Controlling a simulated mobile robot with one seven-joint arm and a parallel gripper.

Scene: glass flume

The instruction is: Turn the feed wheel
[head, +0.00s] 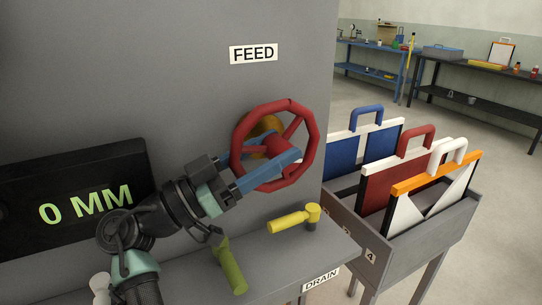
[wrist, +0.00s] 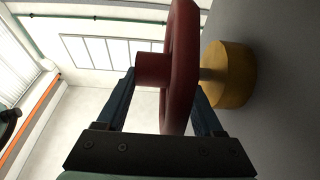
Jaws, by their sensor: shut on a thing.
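The red feed wheel (head: 289,104) stands upright on a brass-coloured boss (head: 265,123) on the grey panel, under the FEED label (head: 253,54). My gripper (head: 272,158) is at the wheel's hub, with one blue finger in front of the wheel and the other mostly hidden behind it. In the wrist view, the wheel (wrist: 180,70) is seen edge-on between my two fingers (wrist: 165,105), with its red hub sticking out to the left. My gripper is shut on the wheel; the exact contact is partly hidden.
A yellow handle (head: 290,220) and a green handle (head: 231,267) are on the ledge below, near the DRAIN label (head: 321,281). A display (head: 70,198) reads 0 MM. A grey rack (head: 440,228) with several coloured handled panels stands close on the right.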

